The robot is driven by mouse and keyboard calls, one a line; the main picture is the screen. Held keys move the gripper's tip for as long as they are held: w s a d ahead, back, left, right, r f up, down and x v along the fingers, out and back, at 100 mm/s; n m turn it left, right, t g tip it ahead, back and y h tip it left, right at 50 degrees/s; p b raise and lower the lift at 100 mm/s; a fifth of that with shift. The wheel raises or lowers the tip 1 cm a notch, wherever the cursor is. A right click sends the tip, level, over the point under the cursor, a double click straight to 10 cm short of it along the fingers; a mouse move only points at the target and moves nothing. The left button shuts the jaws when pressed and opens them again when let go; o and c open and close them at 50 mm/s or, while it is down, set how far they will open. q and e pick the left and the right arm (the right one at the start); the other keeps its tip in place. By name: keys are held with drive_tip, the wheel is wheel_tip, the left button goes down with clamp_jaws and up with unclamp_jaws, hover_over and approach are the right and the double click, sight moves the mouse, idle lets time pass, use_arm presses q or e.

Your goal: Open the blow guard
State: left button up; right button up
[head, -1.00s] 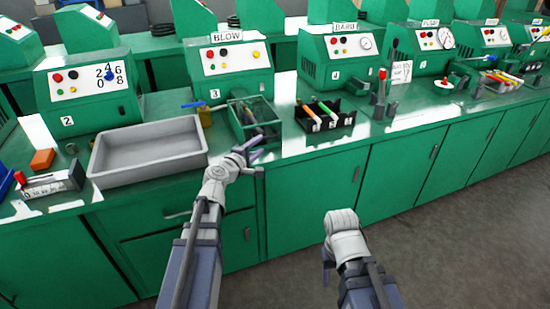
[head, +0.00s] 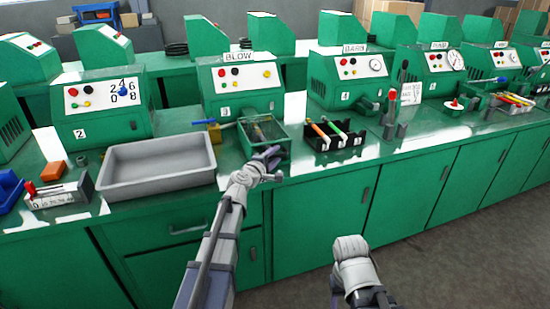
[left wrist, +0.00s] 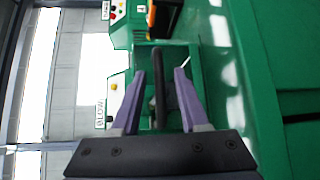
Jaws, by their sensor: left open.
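The blow guard (head: 280,136) is a green-framed, see-through box in front of the green machine labelled BLOW (head: 238,90), number 3. It looks closed, with dark parts showing inside. My left gripper (head: 271,158) is at the guard's near lower edge, fingers pointing toward it. In the left wrist view, the open left fingers (left wrist: 161,85) stand on either side of a dark bar (left wrist: 159,88) in front of the green frame. I cannot tell whether they touch it. My right arm hangs low in front of the bench; its gripper (head: 337,296) is mostly hidden.
A grey tray (head: 158,188) lies left of the guard, with a brass-coloured part and blue lever (head: 204,122) between. A black rack (head: 332,141) with coloured-handled tools stands right of the guard. Other numbered machines line the bench. The floor in front is clear.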

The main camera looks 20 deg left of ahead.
use_arm(q)
drive_tip(key=shift+c, duration=0.3)
clamp_jaws()
idle(1.1)
